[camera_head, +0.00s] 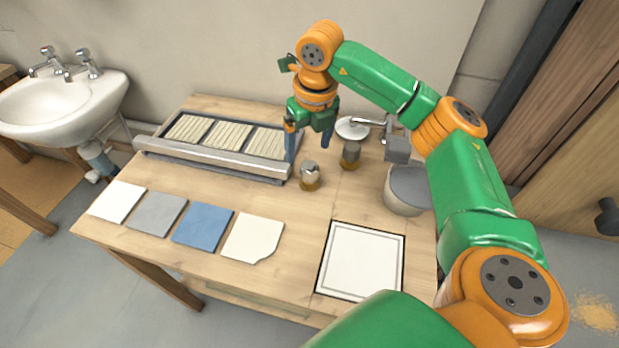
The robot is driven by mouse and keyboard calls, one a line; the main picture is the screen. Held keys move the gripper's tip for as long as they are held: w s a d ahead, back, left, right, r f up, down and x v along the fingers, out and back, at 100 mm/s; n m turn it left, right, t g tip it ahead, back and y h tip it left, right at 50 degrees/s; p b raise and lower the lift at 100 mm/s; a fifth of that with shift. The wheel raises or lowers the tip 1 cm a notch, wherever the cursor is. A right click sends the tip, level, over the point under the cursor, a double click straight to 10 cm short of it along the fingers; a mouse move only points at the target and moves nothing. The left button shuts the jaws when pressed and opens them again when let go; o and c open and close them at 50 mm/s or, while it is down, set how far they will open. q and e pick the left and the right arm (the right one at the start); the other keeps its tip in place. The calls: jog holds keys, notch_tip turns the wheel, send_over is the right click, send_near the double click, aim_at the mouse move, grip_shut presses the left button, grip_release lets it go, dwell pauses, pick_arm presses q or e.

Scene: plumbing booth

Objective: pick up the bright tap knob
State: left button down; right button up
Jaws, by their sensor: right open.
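The bright tap knob (310,172) is a small shiny silver piece with a brownish lower part, standing upright on the wooden table. A second, duller knob (350,154) stands a little behind it and to the right. My right gripper (308,148) points down with its two blue-grey fingers spread apart and nothing between them. In the picture its fingertips lie just above and behind the bright knob, apart from it; the exact height is hard to tell. My left gripper is not in view.
A grey rack with ribbed panels (215,160) lies left of the knobs. Several flat tiles (203,227) line the front, with a framed white square (361,261) at front right. A grey round container (405,194) and a tap (375,123) stand right and behind.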

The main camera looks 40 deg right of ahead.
aim_at(309, 166)
jog(key=shift+f, duration=0.55)
notch_tip(309, 166, down, 6)
jog(key=shift+s+r+p, duration=0.15)
jog(key=shift+p, duration=0.25)
grip_shut()
jog(key=shift+r, duration=0.15)
